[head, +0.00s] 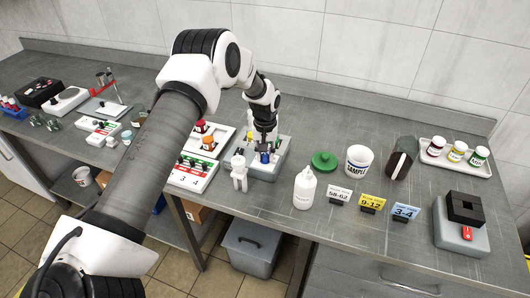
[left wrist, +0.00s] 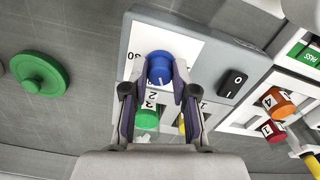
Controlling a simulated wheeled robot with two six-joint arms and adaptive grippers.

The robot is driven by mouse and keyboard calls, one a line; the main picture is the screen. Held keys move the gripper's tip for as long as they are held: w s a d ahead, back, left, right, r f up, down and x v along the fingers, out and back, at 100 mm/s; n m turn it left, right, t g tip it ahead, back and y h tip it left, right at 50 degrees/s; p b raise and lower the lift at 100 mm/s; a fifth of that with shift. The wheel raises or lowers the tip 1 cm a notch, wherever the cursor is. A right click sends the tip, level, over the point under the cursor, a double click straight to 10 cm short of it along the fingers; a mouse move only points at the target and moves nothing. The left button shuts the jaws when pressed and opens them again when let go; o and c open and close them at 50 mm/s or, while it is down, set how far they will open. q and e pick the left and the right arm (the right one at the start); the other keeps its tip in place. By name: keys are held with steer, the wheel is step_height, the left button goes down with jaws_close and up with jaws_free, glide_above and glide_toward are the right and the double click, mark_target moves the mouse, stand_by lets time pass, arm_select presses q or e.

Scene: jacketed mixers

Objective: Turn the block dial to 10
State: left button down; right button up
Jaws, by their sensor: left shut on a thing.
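The blue dial (left wrist: 160,67) sits on the white face plate of a grey device (left wrist: 210,60). A white pointer line shows on the dial, toward the bottom of the left wrist view. A "30" is printed left of the dial; other marks are partly hidden. My left gripper (left wrist: 153,88) is shut around the dial, one finger on each side. In the head view my left gripper (head: 264,138) comes down onto the same grey device (head: 262,174), with the blue dial (head: 265,157) just below it. My right gripper is not in view.
A black rocker switch (left wrist: 233,82) is beside the dial. A white bottle (head: 305,188), a green lid (head: 323,161), a sample tub (head: 359,161) and number cards (head: 372,202) stand to the right. A black block on a grey base (head: 461,234) is at far right.

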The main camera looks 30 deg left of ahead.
mark_target(266, 155)
arm_select(q)
steer(key=n+p, duration=0.1)
steer(key=n, duration=0.5)
steer(key=shift+s+f, duration=0.15)
steer(key=n+p, duration=0.1)
steer(key=n, duration=0.5)
steer(key=shift+d, duration=0.1)
stand_by(0.4)
steer(key=c, duration=0.9)
jaws_free()
steer(key=shift+w, duration=0.2)
steer(key=shift+r, duration=0.2)
step_height(266, 155, up, 12)
steer(key=shift+f, duration=0.15)
